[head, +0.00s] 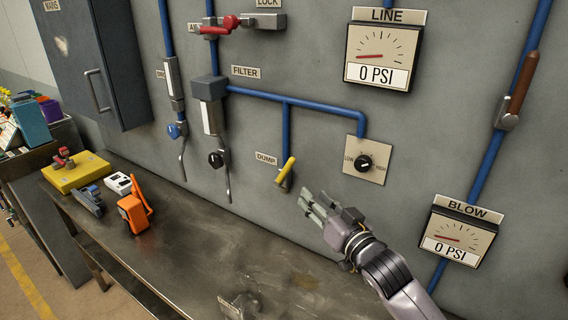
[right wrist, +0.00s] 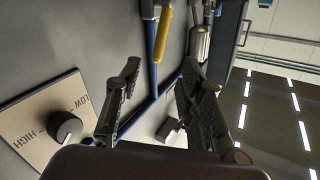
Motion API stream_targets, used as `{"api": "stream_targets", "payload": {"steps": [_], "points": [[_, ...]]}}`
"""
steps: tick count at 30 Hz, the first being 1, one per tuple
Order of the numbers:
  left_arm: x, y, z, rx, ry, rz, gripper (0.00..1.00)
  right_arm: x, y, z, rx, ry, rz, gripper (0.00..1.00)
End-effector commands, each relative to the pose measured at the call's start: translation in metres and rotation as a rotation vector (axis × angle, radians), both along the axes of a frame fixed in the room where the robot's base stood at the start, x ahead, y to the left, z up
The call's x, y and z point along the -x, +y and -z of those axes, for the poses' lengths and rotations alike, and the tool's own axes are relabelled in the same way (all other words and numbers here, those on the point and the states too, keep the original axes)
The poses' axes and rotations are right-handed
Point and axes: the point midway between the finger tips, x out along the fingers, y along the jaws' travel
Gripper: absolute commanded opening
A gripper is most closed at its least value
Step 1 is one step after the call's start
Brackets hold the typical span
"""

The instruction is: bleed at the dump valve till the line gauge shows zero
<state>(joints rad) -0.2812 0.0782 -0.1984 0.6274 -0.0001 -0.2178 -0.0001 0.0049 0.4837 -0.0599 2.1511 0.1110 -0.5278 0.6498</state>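The LINE gauge (head: 383,55) is at the upper right of the head view. It reads 0 PSI, its red needle pointing left. The yellow dump valve handle (head: 286,171) slants below the end of a blue pipe, beside the DUMP label (head: 266,158). It also shows in the right wrist view (right wrist: 162,36), beyond my fingers. My right gripper (head: 317,207) is open and empty, a little right of and below the handle, apart from it. Its spread fingers also show in the right wrist view (right wrist: 159,66). My left gripper is not recognisable in either view.
A LOW–HIGH knob (head: 365,163) is right of the dump valve. The BLOW gauge (head: 456,236) reads 0 PSI. The bench (head: 190,245) holds an orange device (head: 133,213) and a yellow block (head: 76,173) at left. An unclear grey metal thing (head: 240,305) shows at the bottom edge.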

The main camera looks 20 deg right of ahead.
Motion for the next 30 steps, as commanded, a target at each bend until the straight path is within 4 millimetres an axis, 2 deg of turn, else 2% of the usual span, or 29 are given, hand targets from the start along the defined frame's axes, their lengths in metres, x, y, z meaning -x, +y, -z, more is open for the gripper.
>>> {"api": "stream_targets", "payload": {"steps": [1, 3, 8, 11, 19, 24, 30], "points": [[0.014, 0.001, -0.006, -0.002, 0.02, 0.0, 0.46, -0.01, 0.001, -0.005, 0.0, -0.002, 0.001, 0.35], [0.028, 0.002, -0.011, -0.004, 0.04, 0.0, 0.46, -0.024, 0.003, -0.005, 0.001, -0.001, 0.001, 0.35], [0.045, 0.003, -0.022, -0.006, 0.065, 0.0, 0.46, -0.057, 0.007, -0.005, 0.0, -0.001, 0.001, 0.35], [0.042, 0.003, -0.028, -0.006, 0.06, 0.001, 0.46, -0.076, 0.01, -0.005, 0.001, -0.001, 0.001, 0.35], [0.004, 0.001, -0.047, -0.001, 0.004, 0.002, 0.46, -0.124, 0.016, -0.004, 0.0, 0.0, 0.001, 0.35], [0.008, 0.001, -0.052, -0.001, 0.01, 0.002, 0.46, -0.143, 0.018, -0.003, 0.001, -0.001, 0.001, 0.35], [0.023, 0.002, -0.053, -0.003, 0.032, 0.003, 0.46, -0.154, 0.02, -0.001, 0.001, 0.0, 0.0, 0.35]]}}
